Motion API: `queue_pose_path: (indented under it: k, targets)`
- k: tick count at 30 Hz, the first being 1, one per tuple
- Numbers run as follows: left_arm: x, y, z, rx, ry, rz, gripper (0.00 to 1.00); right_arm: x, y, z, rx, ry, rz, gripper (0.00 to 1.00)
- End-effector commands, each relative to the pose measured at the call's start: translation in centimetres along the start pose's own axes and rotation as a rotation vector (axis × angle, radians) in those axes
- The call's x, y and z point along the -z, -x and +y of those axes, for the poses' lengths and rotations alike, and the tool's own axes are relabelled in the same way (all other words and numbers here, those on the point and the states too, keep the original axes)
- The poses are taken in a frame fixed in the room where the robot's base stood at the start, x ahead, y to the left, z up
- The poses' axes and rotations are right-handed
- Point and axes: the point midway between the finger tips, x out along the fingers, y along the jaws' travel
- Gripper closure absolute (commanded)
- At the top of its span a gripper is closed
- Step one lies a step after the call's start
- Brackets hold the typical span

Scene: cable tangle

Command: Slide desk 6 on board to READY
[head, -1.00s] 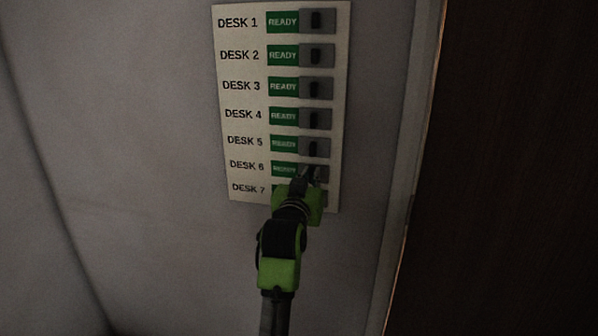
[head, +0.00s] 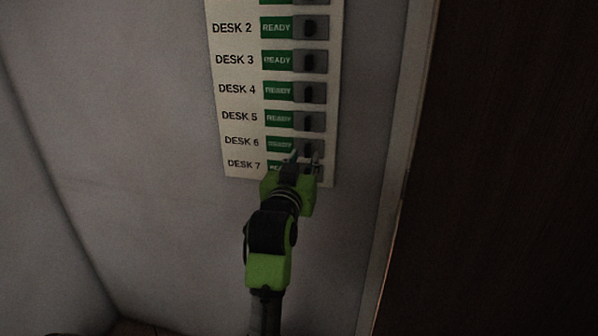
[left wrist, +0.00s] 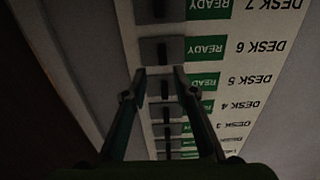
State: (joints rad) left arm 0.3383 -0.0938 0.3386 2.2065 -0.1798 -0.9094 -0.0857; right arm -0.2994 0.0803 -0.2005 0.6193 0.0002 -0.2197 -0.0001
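The board (head: 240,102) is a pale panel on the wall with a column of labelled rows. In the desk 6 row, the READY field (head: 279,145) shows green. Its dark slider (head: 308,148) sits on a grey plate at the right; in the left wrist view the slider (left wrist: 162,50) shows upside down with its row. My left gripper (head: 304,158) is at the lower rows, its fingertips just below the desk 6 slider. In the left wrist view my left gripper (left wrist: 160,72) is open, with nothing between the tips. My right gripper is not in view.
The other visible rows, such as desk 5 (head: 278,118), also show green READY. The desk 7 row (head: 244,164) is partly hidden behind my gripper. A dark brown panel (head: 510,170) stands at the right. The wall (head: 130,120) left of the board is bare.

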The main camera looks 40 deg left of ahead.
Motion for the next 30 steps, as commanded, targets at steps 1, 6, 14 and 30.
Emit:
queue_pose_path:
  k: [1,6,14,30]
  targets:
    - [-0.1,1.2,0.0,0.0,0.001,-0.001,0.74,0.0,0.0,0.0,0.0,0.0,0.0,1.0]
    - [-0.1,4.5,0.1,-0.002,0.002,-0.001,0.74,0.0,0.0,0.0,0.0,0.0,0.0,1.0]
    - [-0.1,6.8,0.1,-0.002,0.001,-0.002,0.74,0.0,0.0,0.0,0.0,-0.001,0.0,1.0]
    - [-0.1,6.9,0.1,-0.002,0.001,-0.002,0.74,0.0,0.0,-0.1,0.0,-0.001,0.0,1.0]
